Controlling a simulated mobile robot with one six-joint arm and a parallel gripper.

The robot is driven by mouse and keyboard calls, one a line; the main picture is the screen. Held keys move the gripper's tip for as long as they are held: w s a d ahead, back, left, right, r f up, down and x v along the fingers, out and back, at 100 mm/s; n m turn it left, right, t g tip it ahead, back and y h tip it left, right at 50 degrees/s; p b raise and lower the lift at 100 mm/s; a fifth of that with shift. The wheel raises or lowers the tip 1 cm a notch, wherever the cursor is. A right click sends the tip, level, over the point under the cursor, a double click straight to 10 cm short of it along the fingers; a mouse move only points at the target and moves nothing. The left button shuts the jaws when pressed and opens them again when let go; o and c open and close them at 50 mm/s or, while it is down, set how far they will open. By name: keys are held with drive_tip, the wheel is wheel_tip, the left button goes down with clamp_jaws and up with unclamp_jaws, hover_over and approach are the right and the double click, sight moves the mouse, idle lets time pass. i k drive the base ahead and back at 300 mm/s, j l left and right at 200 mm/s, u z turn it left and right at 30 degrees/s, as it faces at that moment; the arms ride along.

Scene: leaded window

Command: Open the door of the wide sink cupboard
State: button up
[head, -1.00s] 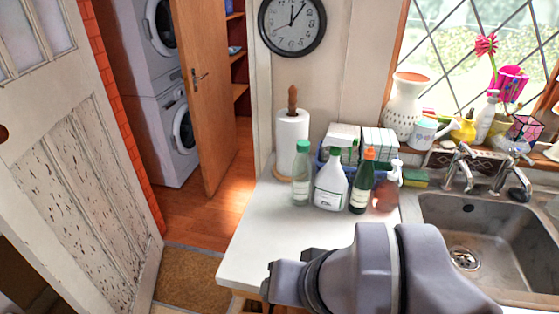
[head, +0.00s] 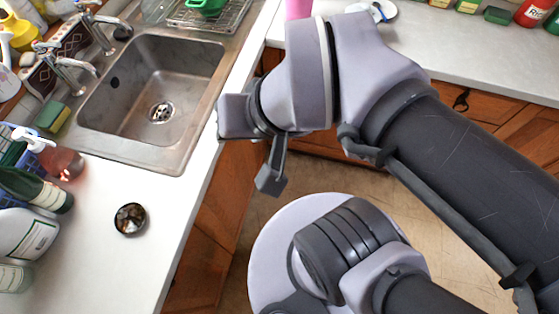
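The wooden cupboard front below the sink counter (head: 232,195) shows as a narrow, steeply foreshortened strip of brown panels. I cannot make out its door edges or handle, and my arm hides part of it. The metal sink (head: 150,95) is set in the white counter above. My gripper (head: 268,178) points down beside the counter's front edge, in front of the cupboard front. Only a dark finger-like part of it shows clearly, so its opening cannot be judged. I see nothing held.
A round dark-rimmed object (head: 130,219) lies on the white counter (head: 100,255). Bottles (head: 40,190) stand at the left edge. Another counter (head: 450,50) with wooden cupboards (head: 470,110) runs along the back right. Pale floor (head: 300,175) lies between, with my base over part of it.

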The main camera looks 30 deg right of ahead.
sight(224, 208)
drive_tip(key=i+l+z, duration=0.3)
drive_tip(key=z, duration=0.15)
drive_tip(key=i+l+z, duration=0.15)
drive_tip(key=i+z, duration=0.25)
drive_tip(key=i, duration=0.05)
